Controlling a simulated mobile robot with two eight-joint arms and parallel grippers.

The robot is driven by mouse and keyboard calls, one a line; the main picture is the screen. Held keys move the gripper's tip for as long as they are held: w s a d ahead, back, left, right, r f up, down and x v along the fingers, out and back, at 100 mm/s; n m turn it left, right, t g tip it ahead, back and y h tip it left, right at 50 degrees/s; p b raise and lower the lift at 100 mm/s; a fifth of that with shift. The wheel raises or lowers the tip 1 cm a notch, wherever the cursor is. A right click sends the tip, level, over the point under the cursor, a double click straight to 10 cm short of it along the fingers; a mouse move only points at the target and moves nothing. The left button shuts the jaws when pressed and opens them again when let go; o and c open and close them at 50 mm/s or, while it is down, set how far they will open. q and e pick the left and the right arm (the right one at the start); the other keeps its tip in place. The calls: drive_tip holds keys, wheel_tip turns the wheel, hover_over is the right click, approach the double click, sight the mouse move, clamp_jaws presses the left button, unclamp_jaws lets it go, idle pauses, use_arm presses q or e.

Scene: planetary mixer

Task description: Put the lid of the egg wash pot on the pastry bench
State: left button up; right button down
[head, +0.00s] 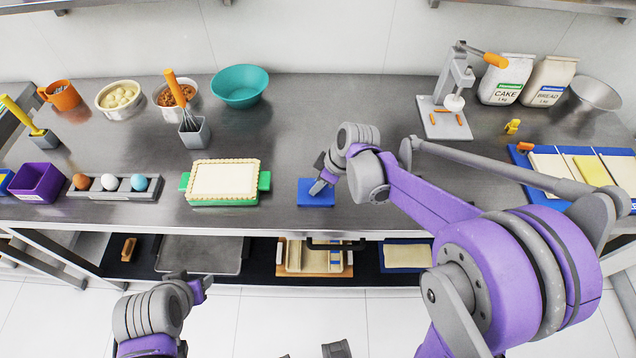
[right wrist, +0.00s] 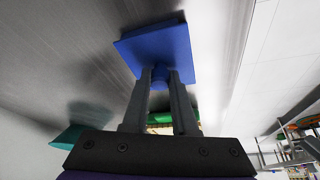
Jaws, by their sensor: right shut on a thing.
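A flat square blue lid (head: 316,197) is near the front of the steel bench (head: 290,140), right of the cream tart. In the right wrist view the blue lid (right wrist: 158,45) has a round knob. My right gripper (head: 321,186) is over the lid; in the right wrist view my right gripper (right wrist: 161,76) is shut on that knob. I cannot tell whether the lid touches the bench. My left gripper (head: 197,284) is low in front of the bench, its fingers unclear. An open purple pot (head: 37,184) stands at the left; I cannot tell whether it is the egg wash pot.
A cream tart (head: 225,180) on a green base sits left of the lid. An egg holder (head: 97,193), a whisk pot (head: 195,136) and a teal bowl (head: 240,88) are farther left. A press (head: 447,95) and a blue board (head: 545,195) are right. Bench behind the lid is clear.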

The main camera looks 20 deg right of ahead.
drive_tip(key=c, duration=0.7)
unclamp_jaws()
drive_tip(key=shift+s+d+r, duration=0.1)
drive_tip(key=shift+r, duration=0.3)
drive_tip(key=p+v, duration=0.1)
drive_tip(key=v, duration=1)
drive_tip(key=s+f+m+t+h, duration=0.1)
drive_tip(key=s+f+m, duration=0.1)
drive_tip(key=s+m, duration=0.3)
drive_tip(key=s+f+m+t+h, duration=0.1)
drive_tip(key=s+m, duration=0.4)
drive_tip(key=s, duration=0.6)
drive_tip(key=shift+d+f+t+h, duration=0.45)
drive_tip(key=shift+f+h, duration=0.25)
drive_tip(key=shift+f, duration=0.2)
drive_tip(key=shift+s, duration=0.1)
